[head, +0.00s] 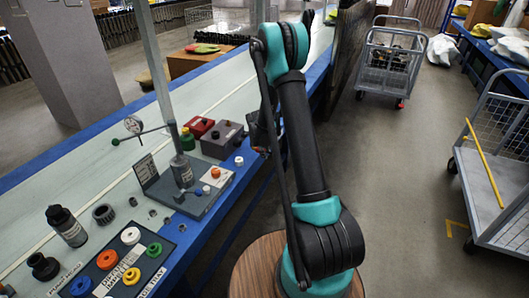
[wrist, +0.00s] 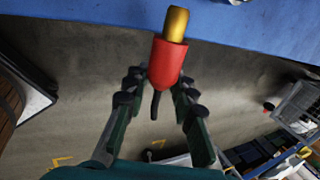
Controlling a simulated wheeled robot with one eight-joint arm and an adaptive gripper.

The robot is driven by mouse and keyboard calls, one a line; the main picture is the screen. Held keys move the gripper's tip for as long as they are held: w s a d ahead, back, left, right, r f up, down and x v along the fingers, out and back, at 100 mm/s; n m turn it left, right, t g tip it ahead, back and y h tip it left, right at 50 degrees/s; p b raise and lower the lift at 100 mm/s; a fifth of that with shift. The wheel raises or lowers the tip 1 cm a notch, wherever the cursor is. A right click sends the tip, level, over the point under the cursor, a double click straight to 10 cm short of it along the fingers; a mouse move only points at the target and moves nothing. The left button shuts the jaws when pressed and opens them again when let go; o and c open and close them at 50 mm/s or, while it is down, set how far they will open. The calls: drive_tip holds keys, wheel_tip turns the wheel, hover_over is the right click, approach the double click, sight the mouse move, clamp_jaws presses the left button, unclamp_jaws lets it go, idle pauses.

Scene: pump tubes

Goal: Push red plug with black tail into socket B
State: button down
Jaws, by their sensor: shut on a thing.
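The red plug (wrist: 166,66) shows in the wrist view between my two fingers, with a brass-coloured tip (wrist: 176,24) pointing to the top and a black tail (wrist: 155,103) hanging toward the palm. My gripper (wrist: 158,90) is shut on the red plug. The brass tip points toward a blue surface at the top of the wrist view and overlaps it in the picture; I cannot tell the distance. In the head view my arm hides most of the gripper and the plug. No socket marked B can be made out in either view.
The blue-edged bench (head: 200,228) holds a grey fixture with a post (head: 182,172), a grey box (head: 222,140) and a red box (head: 198,128). A black tray (head: 118,265) holds coloured caps near a black bottle (head: 66,226). Wire carts (head: 388,60) stand on the open floor at right.

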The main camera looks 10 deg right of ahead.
sight(255, 148)
drive_tip(key=shift+a, duration=0.1)
drive_tip(key=shift+w+a, duration=0.9)
drive_tip(key=shift+a, duration=0.2)
drive_tip(key=shift+w+a, duration=0.85)
drive_tip(key=shift+a, duration=0.25)
drive_tip(key=shift+w+a+r, duration=0.1)
drive_tip(key=shift+w+a, duration=0.45)
drive_tip(key=shift+a, duration=0.25)
drive_tip(key=shift+w+a, duration=0.55)
drive_tip(key=shift+a, duration=0.25)
idle(0.3)
drive_tip(key=c, duration=1.2)
unclamp_jaws()
drive_tip(key=v, duration=1.2)
